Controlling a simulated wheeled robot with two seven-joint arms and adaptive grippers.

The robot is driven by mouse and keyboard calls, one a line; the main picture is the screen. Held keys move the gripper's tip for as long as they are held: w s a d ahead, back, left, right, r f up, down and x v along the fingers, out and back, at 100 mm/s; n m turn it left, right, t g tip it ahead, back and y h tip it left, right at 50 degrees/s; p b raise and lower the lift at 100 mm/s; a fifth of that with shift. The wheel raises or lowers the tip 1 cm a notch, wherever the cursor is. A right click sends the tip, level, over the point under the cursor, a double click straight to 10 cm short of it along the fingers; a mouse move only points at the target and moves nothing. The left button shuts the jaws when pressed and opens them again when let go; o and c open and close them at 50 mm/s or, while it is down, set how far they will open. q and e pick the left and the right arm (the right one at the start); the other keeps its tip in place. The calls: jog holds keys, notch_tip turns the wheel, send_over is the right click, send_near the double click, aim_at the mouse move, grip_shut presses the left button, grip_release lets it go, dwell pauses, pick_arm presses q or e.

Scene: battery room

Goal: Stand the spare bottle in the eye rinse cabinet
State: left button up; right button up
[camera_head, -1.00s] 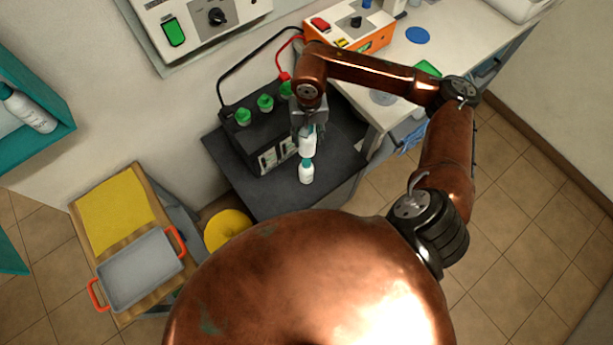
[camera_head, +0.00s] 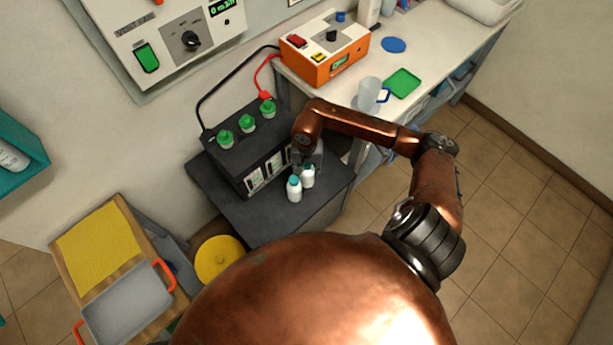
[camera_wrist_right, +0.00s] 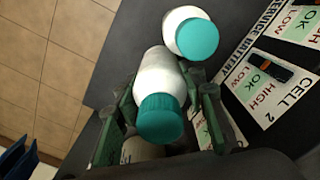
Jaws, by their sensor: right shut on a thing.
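Two white bottles with teal caps are close together at the front of the dark stand. My right gripper (camera_head: 309,162) is shut on the right-hand bottle (camera_head: 308,177); in the right wrist view this held bottle (camera_wrist_right: 158,85) is between the green-edged fingers (camera_wrist_right: 165,125). The other bottle (camera_head: 294,190) stands just beside it, and shows at the top of the right wrist view (camera_wrist_right: 188,35). I cannot tell whether the held bottle's base touches the stand. The teal cabinet (camera_head: 28,138) is at the left edge, partly cut off, with a similar bottle (camera_head: 12,156) inside. My left gripper is out of view.
A black battery (camera_head: 245,150) with green caps and cables is right behind the bottles on the dark stand (camera_head: 260,218). A wooden cart with a grey tray (camera_head: 128,305) and a yellow round object (camera_head: 219,259) are at lower left. A workbench (camera_head: 440,50) is at upper right.

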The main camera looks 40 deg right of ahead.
aim_at(307, 177)
jog(key=shift+f, duration=1.9)
jog(key=shift+f+b, duration=0.15)
jog(key=shift+b, duration=0.15)
jog(key=o, duration=1.4)
